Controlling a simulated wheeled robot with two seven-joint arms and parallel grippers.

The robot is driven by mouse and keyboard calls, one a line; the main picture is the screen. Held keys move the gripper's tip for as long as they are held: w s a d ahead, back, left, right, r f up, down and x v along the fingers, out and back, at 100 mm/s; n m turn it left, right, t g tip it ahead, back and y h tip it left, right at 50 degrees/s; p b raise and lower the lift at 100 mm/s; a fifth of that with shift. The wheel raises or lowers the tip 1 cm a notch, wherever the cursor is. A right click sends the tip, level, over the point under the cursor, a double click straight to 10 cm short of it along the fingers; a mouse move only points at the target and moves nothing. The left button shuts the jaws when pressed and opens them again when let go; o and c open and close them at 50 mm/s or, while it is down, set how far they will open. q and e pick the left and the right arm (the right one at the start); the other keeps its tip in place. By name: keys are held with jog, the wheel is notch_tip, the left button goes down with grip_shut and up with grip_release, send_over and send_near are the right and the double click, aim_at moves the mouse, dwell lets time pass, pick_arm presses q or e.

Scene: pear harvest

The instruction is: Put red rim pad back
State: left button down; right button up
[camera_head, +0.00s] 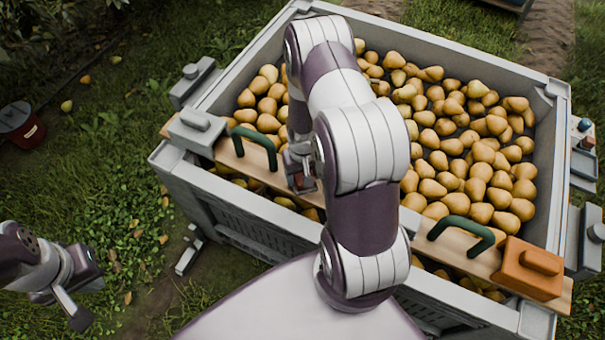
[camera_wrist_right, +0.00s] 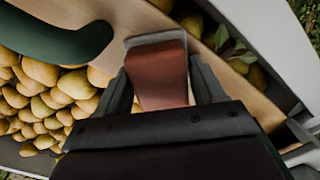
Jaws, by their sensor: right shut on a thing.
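In the right wrist view, the red rim pad (camera_wrist_right: 160,75) is a red-brown block with a grey edge at its far end. It sits between the two fingers of my right gripper (camera_wrist_right: 163,82), which is shut on it. The wooden board shows behind the pad; I cannot tell whether they touch. In the head view my right gripper (camera_head: 301,172) is over the board, right of the left green handle, with a bit of red-brown at its tip. My right arm hides part of the crate. My left gripper (camera_head: 78,300) is at lower left, away from the crate; its finger gap is unclear.
A large grey crate (camera_head: 482,62) holds many pears. A wooden board (camera_head: 408,221) spans its near side, with green handles (camera_head: 256,143) (camera_head: 462,232). An orange pad (camera_head: 530,270) is at its right end. Grey blocks (camera_head: 195,130) sit at the left corner. A red-and-dark bucket (camera_head: 20,124) stands on the grass.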

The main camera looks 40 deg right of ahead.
jog(key=shift+s+r, duration=0.1)
jog(key=shift+r, duration=0.05)
jog(key=o, duration=1)
jog(key=shift+f, duration=0.2)
jog(key=shift+r, duration=0.15)
notch_tip(320, 180, up, 12)
jog(key=p, duration=0.2)
jog(key=s+a+r+n+t, duration=0.1)
jog(key=s+a+r+n, duration=0.2)
jog(key=a+r, duration=0.9)
jog(key=s, duration=0.3)
jog(key=shift+s+a+n, duration=0.3)
jog(key=shift+n, duration=0.1)
